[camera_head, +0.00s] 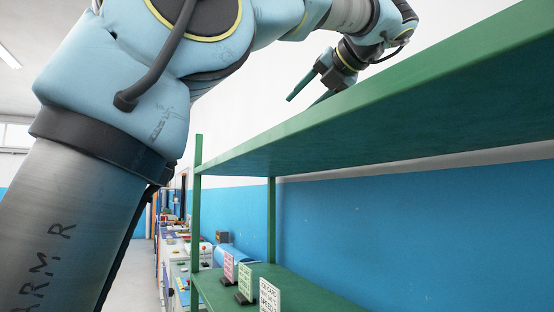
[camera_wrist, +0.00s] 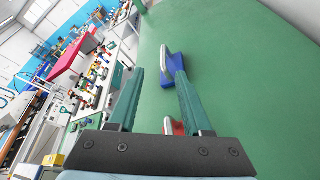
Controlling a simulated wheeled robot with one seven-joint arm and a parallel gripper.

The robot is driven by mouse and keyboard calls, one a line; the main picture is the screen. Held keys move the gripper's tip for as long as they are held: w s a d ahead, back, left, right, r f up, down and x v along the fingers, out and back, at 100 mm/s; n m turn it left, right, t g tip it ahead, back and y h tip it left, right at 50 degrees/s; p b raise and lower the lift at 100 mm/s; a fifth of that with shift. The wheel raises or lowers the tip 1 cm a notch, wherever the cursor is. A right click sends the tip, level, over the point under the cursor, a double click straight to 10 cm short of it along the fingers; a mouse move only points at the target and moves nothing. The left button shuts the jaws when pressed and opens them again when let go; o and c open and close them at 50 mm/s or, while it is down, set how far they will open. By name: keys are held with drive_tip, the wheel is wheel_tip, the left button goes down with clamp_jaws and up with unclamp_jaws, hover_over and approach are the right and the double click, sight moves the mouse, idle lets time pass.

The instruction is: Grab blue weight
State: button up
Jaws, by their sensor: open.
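A blue weight (camera_wrist: 171,79) with a grey part lies on the green shelf in the wrist view, beyond my fingertips and nearer the right finger. My gripper (camera_wrist: 159,74) is open, with two green fingers apart and nothing held between them. A red object (camera_wrist: 172,127) shows between the fingers close to the palm, partly hidden by it. In the head view my gripper (camera_head: 306,98) is above the top shelf board, its lower part hidden by the board edge. The blue weight is not visible in the head view.
The green shelf board (camera_head: 390,110) slants across the head view. A lower board (camera_head: 322,290) carries several printed cards on stands (camera_head: 269,298). Behind is a blue and white wall. Cluttered benches (camera_wrist: 95,75) stand left of the shelf. The board right of the blue weight looks clear.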

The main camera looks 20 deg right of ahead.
drive_tip(key=shift+f+b, duration=0.5)
drive_tip(key=shift+f, duration=0.2)
drive_tip(key=shift+w+f, duration=0.1)
drive_tip(key=shift+w, duration=0.15)
drive_tip(key=p+x, duration=0.1)
drive_tip(key=x, duration=0.9)
drive_tip(key=shift+w+a, duration=0.1)
drive_tip(key=shift+w, duration=0.05)
clamp_jaws()
idle(0.5)
